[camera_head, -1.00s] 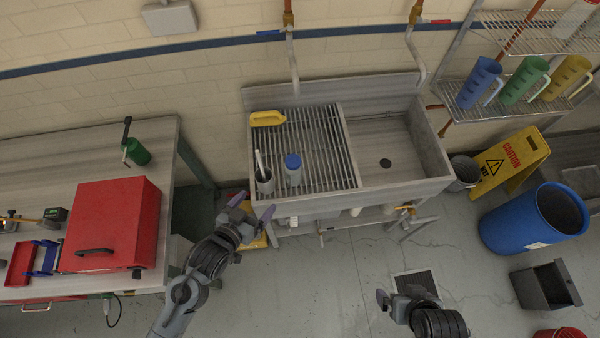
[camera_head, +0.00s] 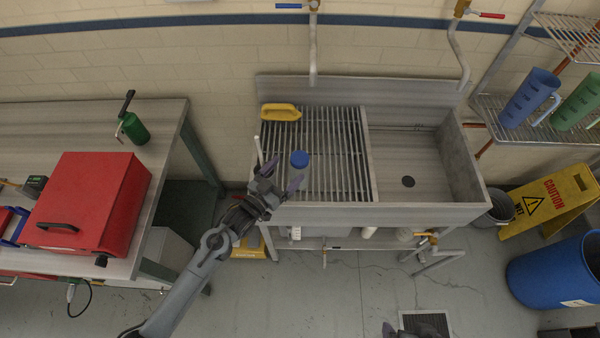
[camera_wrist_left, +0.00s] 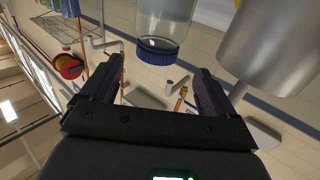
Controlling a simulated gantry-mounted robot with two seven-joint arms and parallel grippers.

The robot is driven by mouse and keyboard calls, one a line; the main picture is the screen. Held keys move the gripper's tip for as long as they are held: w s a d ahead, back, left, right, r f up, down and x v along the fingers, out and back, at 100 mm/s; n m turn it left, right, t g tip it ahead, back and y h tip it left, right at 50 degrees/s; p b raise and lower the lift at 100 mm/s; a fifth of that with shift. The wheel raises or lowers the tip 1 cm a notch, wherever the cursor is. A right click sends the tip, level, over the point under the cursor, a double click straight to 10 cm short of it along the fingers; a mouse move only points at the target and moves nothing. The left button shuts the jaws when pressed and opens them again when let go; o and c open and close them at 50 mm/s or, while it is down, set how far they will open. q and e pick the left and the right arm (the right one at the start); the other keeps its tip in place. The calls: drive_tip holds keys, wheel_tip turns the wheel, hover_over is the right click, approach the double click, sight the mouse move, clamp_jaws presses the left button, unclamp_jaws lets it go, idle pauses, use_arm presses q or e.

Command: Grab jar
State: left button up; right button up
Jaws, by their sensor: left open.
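The jar has a blue lid (camera_head: 299,160) and stands on the slatted drain rack at the left of the sink. In the left wrist view the clear jar (camera_wrist_left: 165,22) appears inverted, its blue lid beyond and between the fingers. My left gripper (camera_head: 281,176) is open and empty at the rack's front edge, just in front of the jar and apart from it. Its two dark fingers (camera_wrist_left: 158,80) show spread in the wrist view. My right gripper (camera_head: 402,331) barely shows at the bottom edge, so its jaws cannot be read.
A metal cup (camera_wrist_left: 272,42) stands close beside the jar, mostly hidden by my left gripper in the head view. The sink basin (camera_head: 407,160) is empty. A red box (camera_head: 88,205) sits on the left bench.

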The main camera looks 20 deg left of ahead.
sight(300, 157)
use_arm(q)
drive_tip(key=shift+x, duration=0.9)
drive_tip(key=x, duration=0.3)
drive_tip(key=shift+w+d+r+p, duration=0.3)
drive_tip(key=shift+d, duration=0.05)
drive_tip(key=shift+w+d, duration=0.2)
drive_tip(key=shift+w, duration=0.45)
clamp_jaws()
